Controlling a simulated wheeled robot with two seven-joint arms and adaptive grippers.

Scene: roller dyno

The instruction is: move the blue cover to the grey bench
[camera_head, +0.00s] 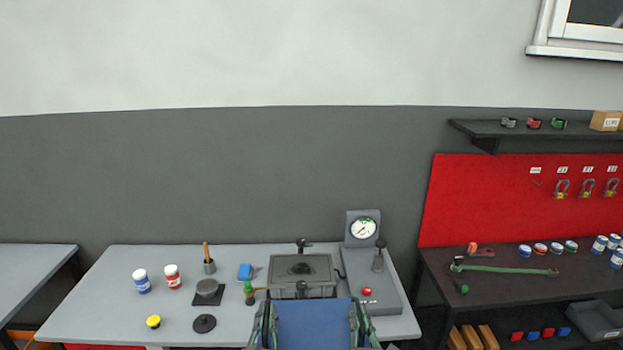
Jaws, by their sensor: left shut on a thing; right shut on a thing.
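The blue cover (303,328) is a flat blue panel at the bottom centre, partly cut off by the lower picture edge. My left gripper (267,320) is shut on its left side and my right gripper (357,320) is shut on its right side. The cover is in front of the grey machine box (300,270) and hides part of the bench below it; its exact height above the bench cannot be told. A light grey bench (105,310) spans the centre. Another grey bench (35,262), bare where visible, stands at the far left.
On the central bench are a blue-and-white can (142,280), a red-and-white can (172,276), a yellow knob (153,321), a black disc (204,323) and a gauge stand (362,228). A dark workbench (500,268) with tools stands right, below a red panel (500,200).

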